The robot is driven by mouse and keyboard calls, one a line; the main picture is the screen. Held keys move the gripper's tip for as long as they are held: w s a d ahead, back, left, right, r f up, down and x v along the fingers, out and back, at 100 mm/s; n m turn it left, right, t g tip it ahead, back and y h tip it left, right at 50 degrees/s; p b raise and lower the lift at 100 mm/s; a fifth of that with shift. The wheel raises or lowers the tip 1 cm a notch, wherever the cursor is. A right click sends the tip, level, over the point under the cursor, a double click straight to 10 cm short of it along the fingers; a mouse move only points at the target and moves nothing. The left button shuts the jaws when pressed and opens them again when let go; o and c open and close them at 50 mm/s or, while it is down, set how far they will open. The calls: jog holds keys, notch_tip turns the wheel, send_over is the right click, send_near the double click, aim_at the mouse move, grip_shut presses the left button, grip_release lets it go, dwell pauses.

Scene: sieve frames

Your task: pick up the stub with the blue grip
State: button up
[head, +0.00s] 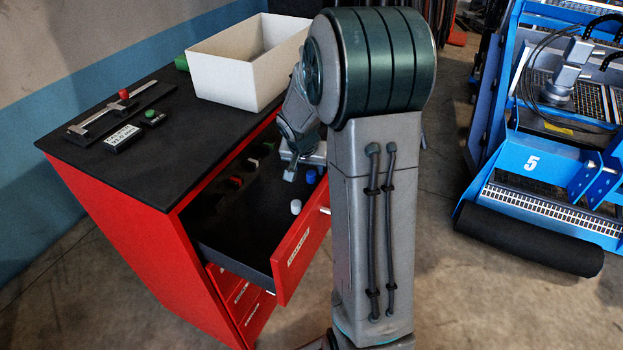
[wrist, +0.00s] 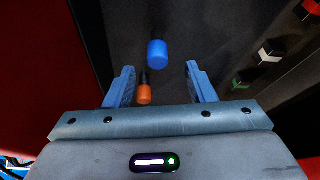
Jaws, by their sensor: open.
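The stub with the blue grip (wrist: 157,53) is in the open drawer. In the wrist view it shows ahead of my gripper (wrist: 160,69), roughly between the lines of the two fingers and apart from them. The blue grip also shows in the head view (head: 311,176), just right of my gripper (head: 291,172). My gripper is open and empty, pointing down into the drawer. A stub with an orange grip (wrist: 144,94) shows between the fingers near the left one. The lower part of the blue stub is dark and hard to make out.
The red cabinet's drawer (head: 300,253) is pulled out. A white-topped piece (head: 296,206) stands in it near the front. Red, white and green pieces (wrist: 268,52) line one side. A white bin (head: 236,75) and a caliper (head: 100,118) are on the black top.

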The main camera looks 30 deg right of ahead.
aim_at(311, 174)
jog(key=shift+p+x, duration=0.4)
jog(key=shift+x, duration=2.75)
jog(key=shift+d, duration=0.15)
grip_shut()
